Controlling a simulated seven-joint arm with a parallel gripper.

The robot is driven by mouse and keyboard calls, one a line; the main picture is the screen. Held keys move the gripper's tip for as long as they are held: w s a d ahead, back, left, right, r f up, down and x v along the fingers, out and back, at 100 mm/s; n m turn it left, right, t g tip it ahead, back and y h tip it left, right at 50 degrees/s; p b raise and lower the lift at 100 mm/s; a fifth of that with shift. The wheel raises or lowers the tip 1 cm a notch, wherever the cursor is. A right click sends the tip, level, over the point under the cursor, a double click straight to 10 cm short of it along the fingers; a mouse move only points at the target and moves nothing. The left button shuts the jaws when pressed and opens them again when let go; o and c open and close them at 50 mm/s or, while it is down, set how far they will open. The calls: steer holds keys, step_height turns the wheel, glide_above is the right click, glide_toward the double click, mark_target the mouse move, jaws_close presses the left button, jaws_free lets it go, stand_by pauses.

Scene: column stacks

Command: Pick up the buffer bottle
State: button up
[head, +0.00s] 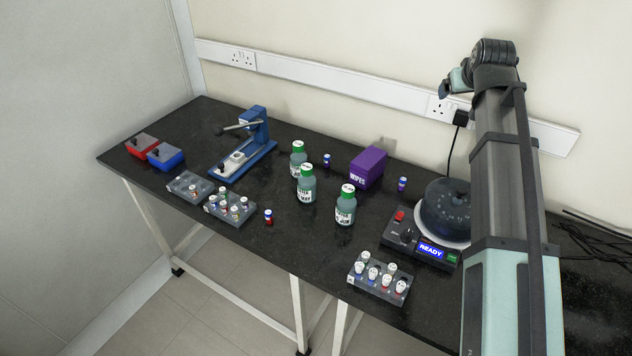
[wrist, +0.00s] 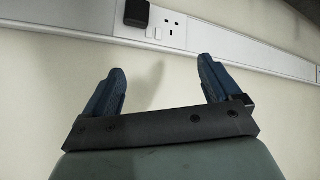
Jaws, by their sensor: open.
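Three bottles with green caps and white labels stand upright on the black bench in the head view: a back bottle (head: 298,160), a middle bottle (head: 306,186) and a right, front bottle (head: 345,207). The label print is too small to tell surely which is the buffer bottle. My gripper (wrist: 162,78) is open and empty, its two blue fingers wide apart in front of the wall and socket strip. In the head view its end is raised high at the right, well away from the bottles. No bottle shows in the wrist view.
A purple wipes box (head: 368,168) stands behind the bottles. A centrifuge-like device (head: 447,213) reading READY is to the right, with a tube rack (head: 380,278) in front. A blue press (head: 245,145), small racks (head: 230,208) and red (head: 142,146) and blue (head: 165,157) boxes are left.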

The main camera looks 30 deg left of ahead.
steer(key=s+a+f+g, duration=0.1)
steer(key=s+a+f, duration=0.25)
steer(key=a, duration=0.25)
steer(key=s+a+f+n+g, duration=0.1)
steer(key=s+a+f, duration=0.1)
steer(key=s+a, duration=0.3)
steer(key=s+a+f+g, duration=0.1)
steer(key=s+a+f, duration=0.2)
steer(key=a, duration=0.3)
steer(key=n+g, duration=0.1)
steer(key=g, duration=0.2)
glide_toward(309, 169)
steer(key=x, duration=0.9)
steer(key=shift+w, duration=0.15)
steer(key=shift+a+x, duration=0.1)
steer(key=shift+x, duration=1.25)
steer(key=shift+a+x, duration=0.15)
steer(key=shift+x, duration=1.15)
steer(key=shift+c, duration=0.2)
steer(key=c, duration=1.2)
